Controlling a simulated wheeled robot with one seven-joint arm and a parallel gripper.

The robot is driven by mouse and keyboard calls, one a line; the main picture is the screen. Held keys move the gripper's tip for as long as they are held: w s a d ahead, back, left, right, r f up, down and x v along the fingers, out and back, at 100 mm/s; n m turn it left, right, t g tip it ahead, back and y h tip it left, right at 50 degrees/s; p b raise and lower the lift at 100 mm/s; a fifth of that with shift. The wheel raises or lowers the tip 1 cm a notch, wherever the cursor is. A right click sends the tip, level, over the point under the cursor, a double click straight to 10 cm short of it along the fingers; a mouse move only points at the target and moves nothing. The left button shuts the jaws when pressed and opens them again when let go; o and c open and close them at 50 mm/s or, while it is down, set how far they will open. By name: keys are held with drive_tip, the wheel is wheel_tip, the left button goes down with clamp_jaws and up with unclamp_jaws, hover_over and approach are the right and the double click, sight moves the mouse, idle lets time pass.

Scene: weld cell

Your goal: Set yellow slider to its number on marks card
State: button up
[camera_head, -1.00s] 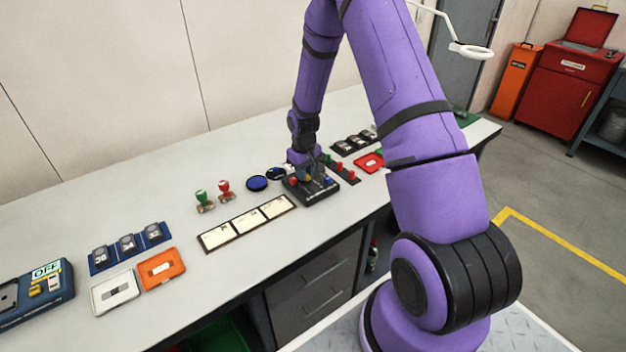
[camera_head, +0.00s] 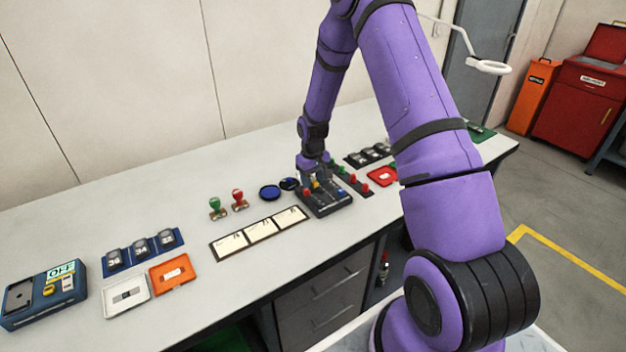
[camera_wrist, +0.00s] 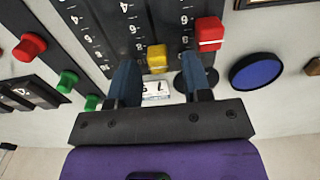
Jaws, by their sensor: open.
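The slider box (camera_head: 332,203) is dark, with slotted tracks and number scales, and lies below my gripper (camera_head: 313,175). In the wrist view the yellow slider (camera_wrist: 156,58) sits low in its track, between and slightly beyond the fingertips of my open gripper (camera_wrist: 158,75). I see gaps on both sides of it. The red slider (camera_wrist: 208,33) stands to the right, higher on its scale. A small white label (camera_wrist: 156,91) with dark characters shows between the fingers, partly hidden. A framed strip of three cream cards (camera_head: 262,232) lies left of the box; its marks are too small to read.
A blue disc (camera_head: 269,193) and green (camera_head: 215,207) and red stamps (camera_head: 238,199) stand left of the box. Red and green knobs (camera_wrist: 30,46) lie close beside it in the wrist view. Trays and a blue device (camera_head: 45,294) are farther left.

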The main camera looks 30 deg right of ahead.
wheel_tip(320, 180, up, 10)
drive_tip(key=shift+r, duration=0.25)
drive_tip(key=shift+r, duration=0.1)
idle(0.5)
drive_tip(key=s+a+r+t, duration=0.1)
drive_tip(key=s+a+r, duration=0.25)
drive_tip(key=r, duration=0.35)
drive_tip(key=s+a+r+t, duration=0.1)
drive_tip(key=s+a+r, duration=0.1)
drive_tip(key=s+r, duration=0.45)
drive_tip(key=s+a+r, duration=0.2)
drive_tip(key=s+r, duration=0.1)
drive_tip(key=r, duration=0.5)
drive_tip(key=s+a+r+t, duration=0.1)
drive_tip(key=s+r, duration=0.1)
drive_tip(key=s, duration=0.5)
drive_tip(key=s+a+r+t, duration=0.1)
drive_tip(key=s+a+r, duration=0.1)
drive_tip(key=s, duration=0.6)
drive_tip(key=s+a+r+t, duration=0.1)
drive_tip(key=s+a+r, duration=0.1)
drive_tip(key=s, duration=0.5)
drive_tip(key=shift+s+a+r, duration=0.15)
drive_tip(key=shift+s+r, duration=0.05)
drive_tip(key=shift+r, duration=0.7)
